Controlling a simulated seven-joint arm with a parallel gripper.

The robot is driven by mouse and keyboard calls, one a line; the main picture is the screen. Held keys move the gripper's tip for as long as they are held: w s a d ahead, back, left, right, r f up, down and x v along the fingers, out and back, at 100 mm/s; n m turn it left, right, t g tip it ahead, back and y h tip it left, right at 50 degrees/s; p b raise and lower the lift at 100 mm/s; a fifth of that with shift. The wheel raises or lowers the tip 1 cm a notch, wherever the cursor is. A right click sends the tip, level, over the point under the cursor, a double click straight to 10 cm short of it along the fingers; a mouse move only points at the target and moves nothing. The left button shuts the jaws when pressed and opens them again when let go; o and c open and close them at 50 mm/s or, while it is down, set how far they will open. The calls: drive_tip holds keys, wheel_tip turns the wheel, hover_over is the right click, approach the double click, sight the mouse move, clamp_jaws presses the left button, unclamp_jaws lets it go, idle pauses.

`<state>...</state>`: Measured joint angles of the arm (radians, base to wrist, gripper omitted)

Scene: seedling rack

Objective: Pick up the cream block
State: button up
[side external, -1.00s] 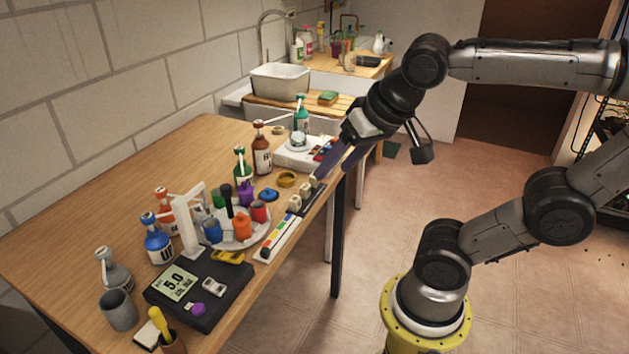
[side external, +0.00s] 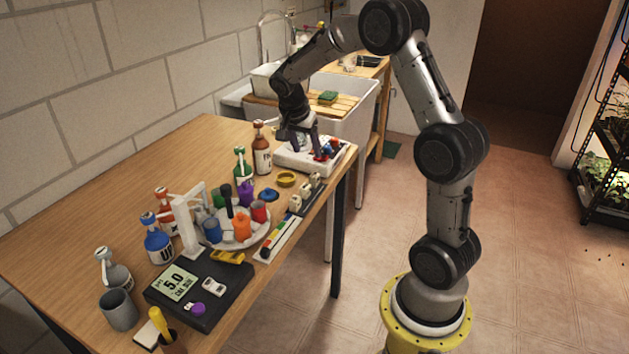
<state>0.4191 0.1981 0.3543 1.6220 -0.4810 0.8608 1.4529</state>
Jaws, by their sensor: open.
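Several small cream blocks (side external: 305,190) stand in a row on a dark strip along the table's right edge. I cannot tell which one the task names. My gripper (side external: 306,153) is open, pointing down over the white tray (side external: 290,163) at the far end of the table. It is beyond the cream blocks and apart from them. Small red and blue pieces (side external: 327,151) lie at the tray's right side, close to my gripper's right finger. I cannot see anything held between the fingers.
A brown bottle (side external: 262,148) stands just left of the tray. A yellow ring (side external: 286,179) and a blue lid (side external: 269,194) lie between the tray and a round plate of coloured cups (side external: 257,238). A dark scale (side external: 198,290) is nearer. The table's left part is clear.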

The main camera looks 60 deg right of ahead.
sight(314, 175)
drive_tip(key=x, duration=1.2)
drive_tip(key=shift+s+f, duration=0.1)
drive_tip(key=shift+f, duration=0.3)
drive_tip(key=shift+c, duration=0.3)
clamp_jaws()
